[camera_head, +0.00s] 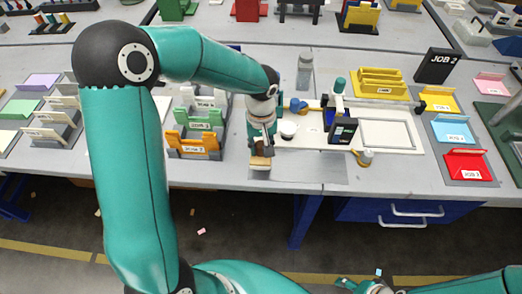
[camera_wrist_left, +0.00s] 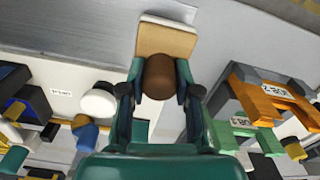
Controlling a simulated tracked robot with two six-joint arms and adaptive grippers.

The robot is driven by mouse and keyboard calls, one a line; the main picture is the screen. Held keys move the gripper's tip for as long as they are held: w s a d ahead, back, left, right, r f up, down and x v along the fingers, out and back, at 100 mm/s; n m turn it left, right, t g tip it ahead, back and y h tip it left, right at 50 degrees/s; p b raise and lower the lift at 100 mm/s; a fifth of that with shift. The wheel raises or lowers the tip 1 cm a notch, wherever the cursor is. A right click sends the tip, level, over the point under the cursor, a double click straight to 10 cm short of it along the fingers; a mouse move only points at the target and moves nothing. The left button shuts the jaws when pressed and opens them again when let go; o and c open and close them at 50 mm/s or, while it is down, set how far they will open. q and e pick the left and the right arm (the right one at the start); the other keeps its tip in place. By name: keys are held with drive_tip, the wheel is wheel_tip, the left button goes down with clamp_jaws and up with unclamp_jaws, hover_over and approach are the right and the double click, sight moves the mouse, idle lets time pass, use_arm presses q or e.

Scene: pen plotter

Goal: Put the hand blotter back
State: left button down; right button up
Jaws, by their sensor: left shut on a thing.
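The hand blotter is a tan wooden block (camera_head: 260,163) with a brown knob, near the front edge of the table. In the left wrist view its knob (camera_wrist_left: 159,77) sits between my fingers, and the pale-edged block (camera_wrist_left: 166,40) extends beyond them. My left gripper (camera_head: 262,148) is shut on the knob, and it also shows in the left wrist view (camera_wrist_left: 159,90). I cannot tell whether the block touches the table. My right gripper (camera_head: 368,286) shows only partly at the bottom edge, low in front of the table; its jaws are unclear.
To the left stand orange (camera_head: 194,144) and green (camera_head: 199,118) job holders. To the right are a white cup (camera_head: 288,129), a plotter with a pale bed (camera_head: 384,128) and a dark upright block (camera_head: 342,131). A flat grey patch (camera_head: 310,168) at the front edge is clear.

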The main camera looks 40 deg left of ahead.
sight(261, 153)
use_arm(q)
drive_tip(key=shift+f, duration=1.4)
drive_tip(key=shift+f, duration=0.2)
drive_tip(key=c, duration=0.8)
unclamp_jaws()
drive_tip(key=shift+r, duration=0.1)
drive_tip(key=shift+r, duration=0.1)
wheel_tip(261, 153, up, 12)
drive_tip(key=shift+r, duration=0.1)
